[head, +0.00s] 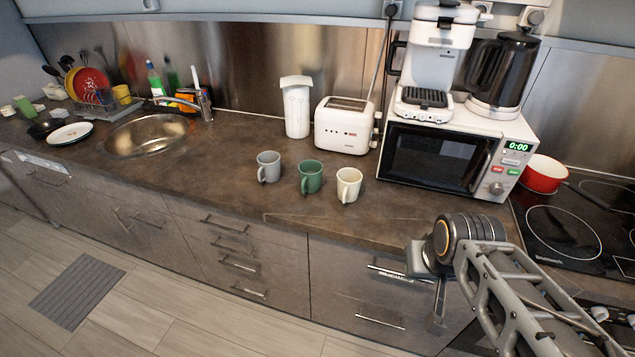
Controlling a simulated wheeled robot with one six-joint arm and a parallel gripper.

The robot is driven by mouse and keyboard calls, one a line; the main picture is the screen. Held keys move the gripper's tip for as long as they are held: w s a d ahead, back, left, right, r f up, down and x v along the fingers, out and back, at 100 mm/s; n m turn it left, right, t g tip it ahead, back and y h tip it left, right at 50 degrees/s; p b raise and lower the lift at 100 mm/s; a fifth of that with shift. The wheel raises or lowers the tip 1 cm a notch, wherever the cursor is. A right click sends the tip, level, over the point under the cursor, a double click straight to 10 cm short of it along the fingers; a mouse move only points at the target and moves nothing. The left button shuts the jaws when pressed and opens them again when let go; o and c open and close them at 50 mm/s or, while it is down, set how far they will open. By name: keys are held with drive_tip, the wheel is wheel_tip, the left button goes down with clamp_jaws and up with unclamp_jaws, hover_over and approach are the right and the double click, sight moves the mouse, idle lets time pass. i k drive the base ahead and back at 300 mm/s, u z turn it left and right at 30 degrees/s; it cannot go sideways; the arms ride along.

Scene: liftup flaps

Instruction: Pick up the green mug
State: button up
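The green mug (311,177) stands upright on the brown countertop (225,178), between a grey mug (268,167) on its left and a cream mug (348,185) on its right. The three mugs stand apart in a row near the counter's front. My gripper (436,318) hangs at the lower right, in front of the drawer fronts and below the counter edge. It is well away from the green mug. Its fingers are seen from the side and partly hidden by the wrist, so their opening is unclear.
A white toaster (343,126) and a white canister (296,107) stand behind the mugs. A microwave (445,160) bearing a coffee maker and a kettle is to the right. A red pot (543,174) sits by the stove. The counter left of the mugs is clear up to the sink (150,136).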

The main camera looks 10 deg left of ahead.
sight(311, 172)
drive_tip(key=z, duration=3.35)
drive_tip(key=k, duration=2.5)
drive_tip(key=u, duration=2.25)
drive_tip(key=i, duration=0.5)
drive_tip(key=z, duration=0.05)
